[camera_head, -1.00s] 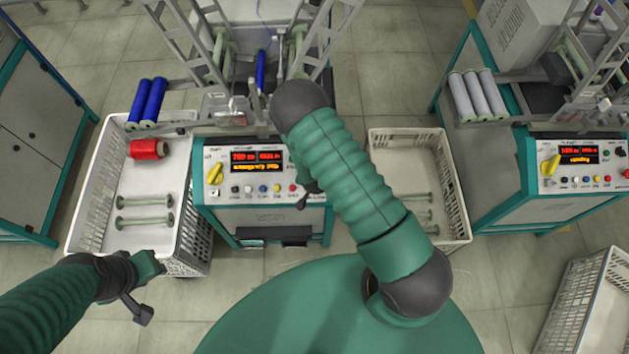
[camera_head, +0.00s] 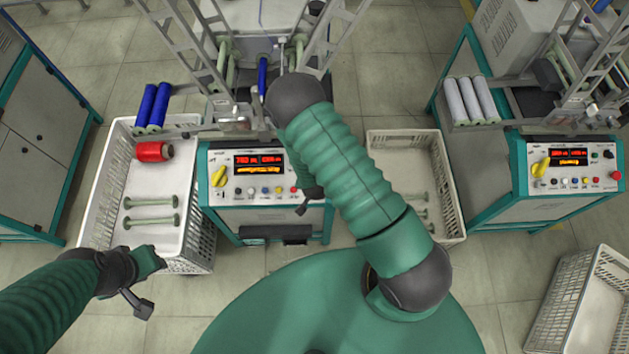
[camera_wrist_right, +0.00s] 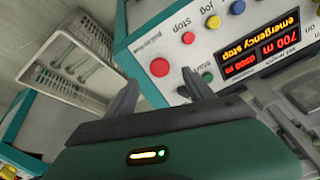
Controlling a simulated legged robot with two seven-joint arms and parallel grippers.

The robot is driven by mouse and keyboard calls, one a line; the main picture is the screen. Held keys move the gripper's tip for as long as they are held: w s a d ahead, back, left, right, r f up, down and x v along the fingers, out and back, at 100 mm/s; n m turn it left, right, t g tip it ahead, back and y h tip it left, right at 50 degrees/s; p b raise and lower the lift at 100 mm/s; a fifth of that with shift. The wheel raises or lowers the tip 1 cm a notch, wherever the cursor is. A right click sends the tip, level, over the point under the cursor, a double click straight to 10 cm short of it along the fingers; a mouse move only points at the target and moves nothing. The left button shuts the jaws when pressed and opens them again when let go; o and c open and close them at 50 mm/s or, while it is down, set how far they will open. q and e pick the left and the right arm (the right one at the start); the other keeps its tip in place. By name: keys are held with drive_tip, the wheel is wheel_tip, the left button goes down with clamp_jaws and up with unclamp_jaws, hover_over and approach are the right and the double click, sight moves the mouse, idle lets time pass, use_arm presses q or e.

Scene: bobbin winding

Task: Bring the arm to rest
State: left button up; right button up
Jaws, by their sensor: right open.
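My right arm (camera_head: 340,165) crosses the middle of the head view. It runs from my green body to a dark elbow joint (camera_head: 297,100). My right gripper (camera_wrist_right: 160,95) shows in the right wrist view with its two grey fingers apart and nothing between them. They are over the front of the middle machine's control panel (camera_wrist_right: 215,50), beside its red button (camera_wrist_right: 160,67); I cannot tell whether they touch it. In the head view most of this gripper is hidden under the arm. My left gripper (camera_head: 142,282) is at lower left, by the left crate's front edge; its jaws are unclear.
The left white crate (camera_head: 205,235) holds a red bobbin (camera_head: 153,151) and two pale green empty bobbins (camera_head: 150,211). Another crate (camera_head: 452,190) stands right of the panel. The middle machine's display (camera_wrist_right: 260,48) reads "emergency stop". Blue bobbins (camera_head: 152,107) lie above the left crate.

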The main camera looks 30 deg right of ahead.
drive_tip(key=shift+s+a+r, duration=0.1)
drive_tip(key=shift+s+r, duration=0.1)
drive_tip(key=shift+r, duration=0.2)
drive_tip(key=a+r+n+y, duration=0.1)
drive_tip(key=a+r+n, duration=0.2)
drive_tip(key=r, duration=0.5)
drive_tip(key=a+r+n+y, duration=0.1)
drive_tip(key=a+r+n, duration=0.1)
drive_tip(key=r, duration=0.6)
drive_tip(key=s+a+r+n+g, duration=0.1)
drive_tip(key=s+r+n, duration=0.4)
drive_tip(key=r, duration=0.6)
drive_tip(key=shift+s+a+g+y, duration=0.2)
drive_tip(key=shift+s+g+y, duration=0.1)
drive_tip(key=shift+s, duration=0.95)
drive_tip(key=shift+s+r, duration=0.1)
drive_tip(key=shift+r, duration=0.1)
